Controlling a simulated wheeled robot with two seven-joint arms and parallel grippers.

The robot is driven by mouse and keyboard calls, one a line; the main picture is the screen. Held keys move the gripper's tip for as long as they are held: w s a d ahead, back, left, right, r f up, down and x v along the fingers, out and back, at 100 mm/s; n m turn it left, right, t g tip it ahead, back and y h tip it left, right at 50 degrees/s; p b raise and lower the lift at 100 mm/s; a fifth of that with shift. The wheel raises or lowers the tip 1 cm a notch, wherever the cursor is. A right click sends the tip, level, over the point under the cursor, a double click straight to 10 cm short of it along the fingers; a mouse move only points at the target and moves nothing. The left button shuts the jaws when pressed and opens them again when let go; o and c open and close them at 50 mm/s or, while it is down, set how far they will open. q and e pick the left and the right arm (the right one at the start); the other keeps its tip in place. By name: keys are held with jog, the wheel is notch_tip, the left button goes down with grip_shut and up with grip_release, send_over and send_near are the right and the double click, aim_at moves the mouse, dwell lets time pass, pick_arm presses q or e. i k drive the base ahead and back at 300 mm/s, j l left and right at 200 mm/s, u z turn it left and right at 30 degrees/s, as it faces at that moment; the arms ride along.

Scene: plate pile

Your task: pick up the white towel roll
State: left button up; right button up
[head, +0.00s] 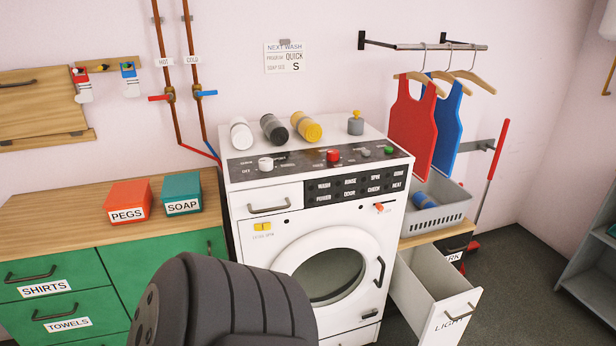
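The white towel roll (241,134) lies on top of the washing machine (372,138), at the left end near the back. A dark grey roll (274,129) lies just to its right, and a yellow roll (306,127) lies right of that. Neither of my grippers is in view. A dark ribbed part of my own body fills the bottom middle and hides the lower left of the machine.
A grey knobbed object (355,124) stands right of the rolls. PEGS (129,202) and SOAP (181,194) boxes sit on the wooden counter (60,215). Pipes run up the wall behind. An open LIGHT drawer (432,291) juts out at right, below a grey basket (440,205).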

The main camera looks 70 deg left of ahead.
aim_at(241, 133)
jog(key=u, duration=2.6)
